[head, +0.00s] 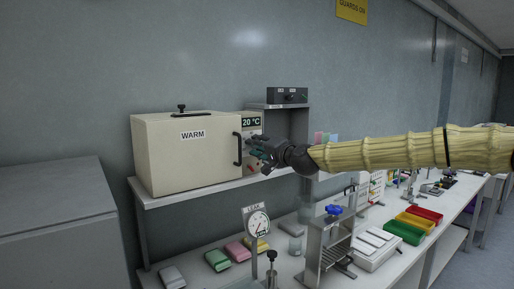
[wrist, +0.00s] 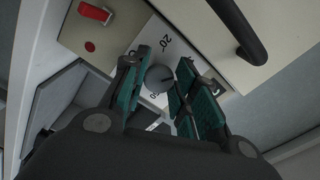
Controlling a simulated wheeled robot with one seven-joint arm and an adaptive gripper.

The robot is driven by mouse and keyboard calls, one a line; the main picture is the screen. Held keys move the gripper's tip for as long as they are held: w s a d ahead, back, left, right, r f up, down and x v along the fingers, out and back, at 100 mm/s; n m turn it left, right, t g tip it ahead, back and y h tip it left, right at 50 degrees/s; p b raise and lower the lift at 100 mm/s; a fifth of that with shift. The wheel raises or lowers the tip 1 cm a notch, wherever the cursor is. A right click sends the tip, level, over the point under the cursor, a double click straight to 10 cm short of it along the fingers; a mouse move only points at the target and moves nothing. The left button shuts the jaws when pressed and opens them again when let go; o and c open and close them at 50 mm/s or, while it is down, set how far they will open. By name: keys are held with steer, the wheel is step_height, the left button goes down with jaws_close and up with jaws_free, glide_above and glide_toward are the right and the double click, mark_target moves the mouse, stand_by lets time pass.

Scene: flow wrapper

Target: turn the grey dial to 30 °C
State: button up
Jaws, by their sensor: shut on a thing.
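The grey dial (wrist: 159,78) is on the front panel of the cream WARM box (head: 182,155). In the wrist view it sits between the teal finger pads of my gripper (wrist: 158,85), which is shut on it. A scale plate (wrist: 168,30) with "20" printed on it lies behind the dial; the fingers hide part of the scale. The display (head: 251,121) above reads 20 °C. In the head view my gripper (head: 262,152) is at the panel and hides the dial.
A black door handle (head: 238,148) stands out close beside my gripper. A red switch (wrist: 95,13) is on the same panel. A dark control box (head: 287,96) sits on a raised shelf to the right. A LEAK gauge (head: 257,224) and coloured packs stand on the bench below.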

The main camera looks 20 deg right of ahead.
steer(key=o, duration=1)
steer(key=shift+d, duration=0.15)
steer(key=v, duration=1.2)
